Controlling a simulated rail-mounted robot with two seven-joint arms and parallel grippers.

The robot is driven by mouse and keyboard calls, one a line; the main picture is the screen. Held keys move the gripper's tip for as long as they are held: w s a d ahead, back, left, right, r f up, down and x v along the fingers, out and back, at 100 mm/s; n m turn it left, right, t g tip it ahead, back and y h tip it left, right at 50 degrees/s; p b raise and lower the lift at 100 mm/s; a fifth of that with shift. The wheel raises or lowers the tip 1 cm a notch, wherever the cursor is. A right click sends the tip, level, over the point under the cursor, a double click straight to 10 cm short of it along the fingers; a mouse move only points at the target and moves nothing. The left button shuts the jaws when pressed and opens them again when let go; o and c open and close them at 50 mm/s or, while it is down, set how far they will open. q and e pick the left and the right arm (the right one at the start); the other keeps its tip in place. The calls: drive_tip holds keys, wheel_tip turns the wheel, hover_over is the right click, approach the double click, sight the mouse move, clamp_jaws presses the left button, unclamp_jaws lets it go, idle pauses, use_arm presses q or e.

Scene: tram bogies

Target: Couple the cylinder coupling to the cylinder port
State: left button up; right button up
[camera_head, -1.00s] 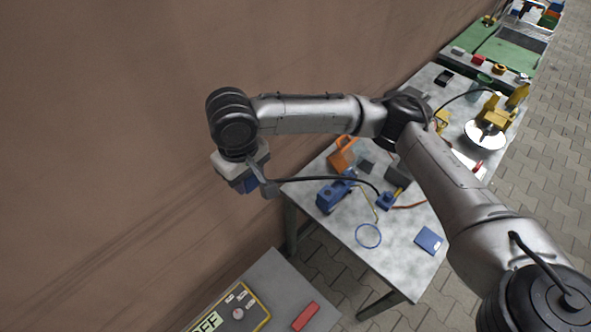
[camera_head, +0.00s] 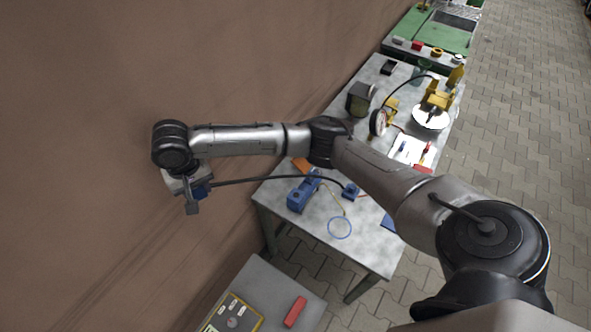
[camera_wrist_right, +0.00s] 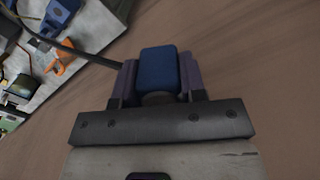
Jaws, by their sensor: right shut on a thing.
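My right gripper (camera_head: 201,190) is over at the left, in front of the brown wall and clear of the table. In the right wrist view its fingers (camera_wrist_right: 158,82) are shut on a blue block-shaped coupling (camera_wrist_right: 159,70). A black hose (camera_head: 275,180) runs from the gripper to a small blue block (camera_head: 350,191) on the grey table. A larger blue unit (camera_head: 303,194) stands on the table left of that block. The coupling is held apart from it. I cannot make out which opening is the cylinder port. My left gripper is not in view.
The grey table (camera_head: 370,249) carries a blue ring (camera_head: 340,228), an orange part (camera_head: 301,165) and a yellow device (camera_head: 438,98) on a white disc. A lower grey bench (camera_head: 272,283) in front holds a red block (camera_head: 295,311). Paved floor lies at the right.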

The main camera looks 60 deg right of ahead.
drive_tip(key=s+d+f+m+p, duration=0.3)
drive_tip(key=d+f+m+p, duration=0.25)
drive_tip(key=d, duration=0.25)
drive_tip(key=s+d+f+m+p, duration=0.2)
drive_tip(key=d+f+m+p, duration=0.2)
drive_tip(key=d+f, duration=0.35)
use_arm(q)
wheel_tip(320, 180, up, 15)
drive_tip(key=p, duration=0.2)
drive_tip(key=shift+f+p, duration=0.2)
drive_tip(key=shift+p, duration=0.2)
use_arm(e)
drive_tip(key=s+d+f+m, duration=0.3)
drive_tip(key=s+d+f, duration=0.2)
drive_tip(key=s+d, duration=0.3)
drive_tip(key=shift+s+d+f+m, duration=0.25)
drive_tip(key=shift+s+m, duration=0.1)
drive_tip(key=shift+s, duration=0.3)
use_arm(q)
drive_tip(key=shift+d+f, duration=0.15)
use_arm(e)
drive_tip(key=shift+f, duration=0.1)
